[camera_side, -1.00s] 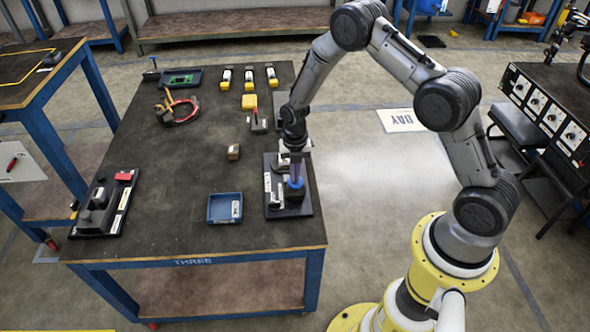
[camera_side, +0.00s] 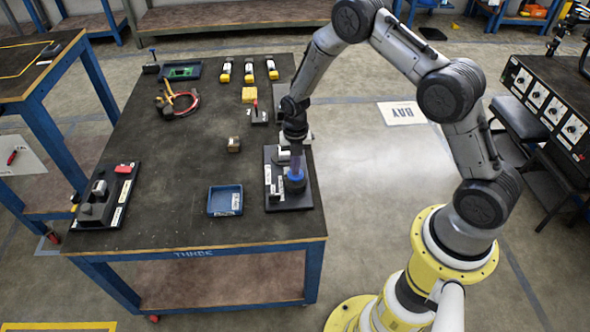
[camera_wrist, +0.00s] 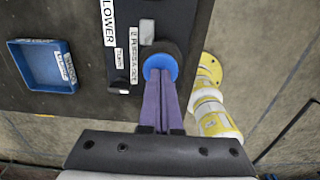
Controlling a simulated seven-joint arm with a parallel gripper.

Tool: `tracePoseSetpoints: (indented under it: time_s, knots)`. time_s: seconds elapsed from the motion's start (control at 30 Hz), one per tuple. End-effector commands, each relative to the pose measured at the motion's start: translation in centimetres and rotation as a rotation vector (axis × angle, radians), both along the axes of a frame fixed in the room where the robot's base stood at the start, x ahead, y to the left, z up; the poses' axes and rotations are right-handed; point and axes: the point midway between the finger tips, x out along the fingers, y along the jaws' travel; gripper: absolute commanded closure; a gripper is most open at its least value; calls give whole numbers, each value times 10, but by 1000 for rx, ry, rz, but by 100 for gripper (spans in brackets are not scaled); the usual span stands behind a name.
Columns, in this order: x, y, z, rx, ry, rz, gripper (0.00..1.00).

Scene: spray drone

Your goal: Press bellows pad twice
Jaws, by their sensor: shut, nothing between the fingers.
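The bellows pad is a round blue disc (camera_side: 295,184) on a dark round body, mounted on a black board (camera_side: 303,203) at the table's near right corner. In the wrist view the blue pad (camera_wrist: 161,62) lies right at the fingertips. My gripper (camera_side: 295,172) points down over the pad, with its purple fingers together and nothing between them. In the wrist view the tips of my gripper (camera_wrist: 160,76) overlap the near part of the disc and appear to meet it; whether it is compressed I cannot tell.
A labelled black fixture (camera_side: 105,197) is at the table's left edge. Red cable pliers (camera_side: 178,102) and several yellow-and-white items are farther back.

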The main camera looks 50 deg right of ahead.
Motion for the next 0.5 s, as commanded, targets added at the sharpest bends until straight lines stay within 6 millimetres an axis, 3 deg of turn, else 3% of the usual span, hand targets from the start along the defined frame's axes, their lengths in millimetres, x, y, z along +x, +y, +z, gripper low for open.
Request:
tracePoseSetpoints:
  time_s: [0.3,0.5]
  knots:
    - [2,0,73,-1,-8,0,100]
    - [2,0,106,0,-6,0,100]
